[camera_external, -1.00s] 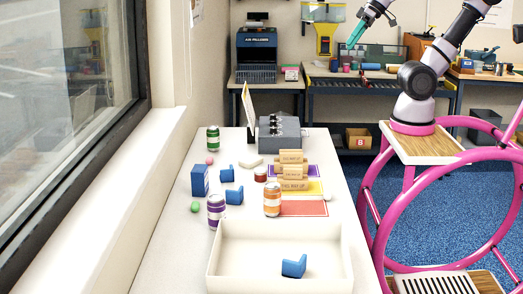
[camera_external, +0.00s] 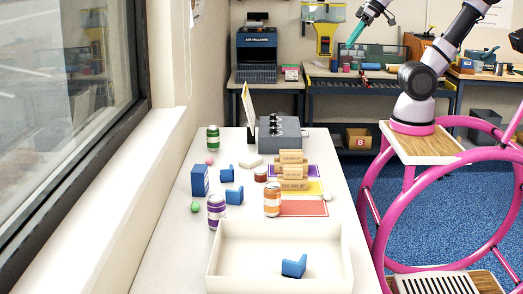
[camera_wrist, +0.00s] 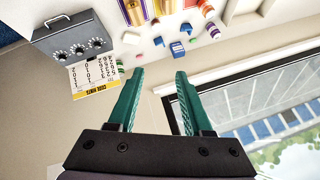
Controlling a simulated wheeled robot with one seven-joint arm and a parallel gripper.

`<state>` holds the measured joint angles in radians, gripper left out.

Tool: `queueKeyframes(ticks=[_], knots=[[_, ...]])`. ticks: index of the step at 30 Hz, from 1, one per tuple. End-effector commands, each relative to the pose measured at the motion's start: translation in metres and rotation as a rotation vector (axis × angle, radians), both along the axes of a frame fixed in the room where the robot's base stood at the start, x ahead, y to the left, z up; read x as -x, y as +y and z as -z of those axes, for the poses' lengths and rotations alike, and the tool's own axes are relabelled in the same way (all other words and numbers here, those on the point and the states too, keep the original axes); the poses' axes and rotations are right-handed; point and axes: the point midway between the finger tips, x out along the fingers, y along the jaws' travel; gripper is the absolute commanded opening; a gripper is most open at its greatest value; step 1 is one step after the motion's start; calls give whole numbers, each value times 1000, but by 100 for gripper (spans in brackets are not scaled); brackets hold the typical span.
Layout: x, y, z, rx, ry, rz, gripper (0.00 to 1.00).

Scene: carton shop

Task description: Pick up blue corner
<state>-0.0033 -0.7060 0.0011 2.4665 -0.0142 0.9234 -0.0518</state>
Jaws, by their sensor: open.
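Three blue corner pieces show in the external view. One blue corner (camera_external: 227,175) and a second blue corner (camera_external: 235,195) lie on the white table at the left. A third blue corner (camera_external: 294,266) lies inside the white tray (camera_external: 228,282). My gripper (camera_external: 351,44) is raised far behind and to the right of the table, away from all three. In the wrist view my gripper (camera_wrist: 157,75) has its teal fingers spread with nothing between them. Small blue pieces (camera_wrist: 158,41) show beyond the fingertips, upside down.
A blue box (camera_external: 200,180), purple can (camera_external: 216,211), orange can (camera_external: 272,200) and green can (camera_external: 213,138) stand near the corners. Tan blocks (camera_external: 291,170) lie on coloured mats. A grey dial box (camera_external: 279,133) stands at the back. A window wall borders the left.

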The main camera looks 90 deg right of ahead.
Motion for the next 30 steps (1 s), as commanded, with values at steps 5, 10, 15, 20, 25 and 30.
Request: queueKeyframes(ticks=[5, 10, 15, 20, 25, 30], knots=[[-55, 3, -6, 142, 44, -194, 50], [-123, 9, 2, 300, 89, -449, 50], [-192, 19, 27, 432, 129, -716, 50], [-255, 30, 68, 536, 162, -978, 50], [-314, 44, 129, 619, 187, -1265, 50], [-364, 58, 204, 680, 198, -1557, 50]])
